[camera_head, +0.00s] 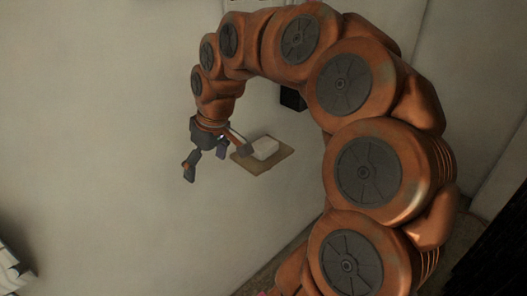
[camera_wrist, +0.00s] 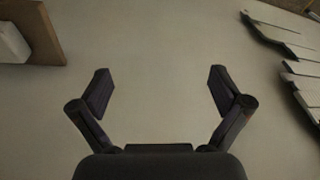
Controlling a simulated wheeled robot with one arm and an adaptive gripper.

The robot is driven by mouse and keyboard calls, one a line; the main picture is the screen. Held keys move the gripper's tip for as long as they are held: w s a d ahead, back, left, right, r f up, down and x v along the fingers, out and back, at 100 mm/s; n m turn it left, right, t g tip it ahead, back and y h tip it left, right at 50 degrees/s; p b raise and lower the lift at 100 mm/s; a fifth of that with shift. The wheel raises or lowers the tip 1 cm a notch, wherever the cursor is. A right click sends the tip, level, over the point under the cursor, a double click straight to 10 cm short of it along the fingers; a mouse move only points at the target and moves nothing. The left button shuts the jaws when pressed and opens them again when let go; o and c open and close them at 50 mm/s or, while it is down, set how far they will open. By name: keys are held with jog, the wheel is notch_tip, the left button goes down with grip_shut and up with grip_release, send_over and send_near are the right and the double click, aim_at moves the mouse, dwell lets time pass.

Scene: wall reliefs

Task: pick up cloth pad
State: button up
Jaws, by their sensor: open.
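A white block-like pad (camera_head: 265,147), likely the cloth pad, lies on a thin tan board (camera_head: 250,162) just right of my gripper in the head view. In the wrist view the pad (camera_wrist: 12,42) is at the upper left edge, cut off by the frame, with the brown edge of the board (camera_wrist: 48,35) beside it. My gripper (camera_head: 205,161) is open, to the left of the board in the head view. In the wrist view my gripper (camera_wrist: 160,91) has its fingers spread wide with only bare pale surface between them. It is apart from the pad.
Jagged grey-green pieces (camera_wrist: 285,42) lie along the right side of the wrist view. A similar pale, dark-edged object (camera_head: 12,272) shows at the lower left of the head view. A small dark box (camera_head: 292,98) is behind my arm. The pale surface around my gripper is clear.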

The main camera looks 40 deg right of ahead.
jog(key=w+d+f+m+t, duration=0.1)
jog(key=w+d, duration=0.1)
jog(key=d, duration=0.6)
jog(key=w+d+t, duration=0.1)
jog(key=w+d, duration=0.2)
jog(key=d, duration=0.5)
jog(key=m+h+b, duration=0.1)
send_near(264, 144)
jog(key=x, duration=0.2)
jog(key=shift+w+a+f, duration=0.15)
jog(key=shift+a+f, duration=0.05)
jog(key=shift+f, duration=0.1)
jog(key=shift+d+f, duration=0.15)
jog(key=shift+f, duration=0.05)
jog(key=shift+p+x, duration=1.05)
jog(key=shift+x, duration=2.6)
jog(key=shift+w+r, duration=0.1)
jog(key=c, duration=0.7)
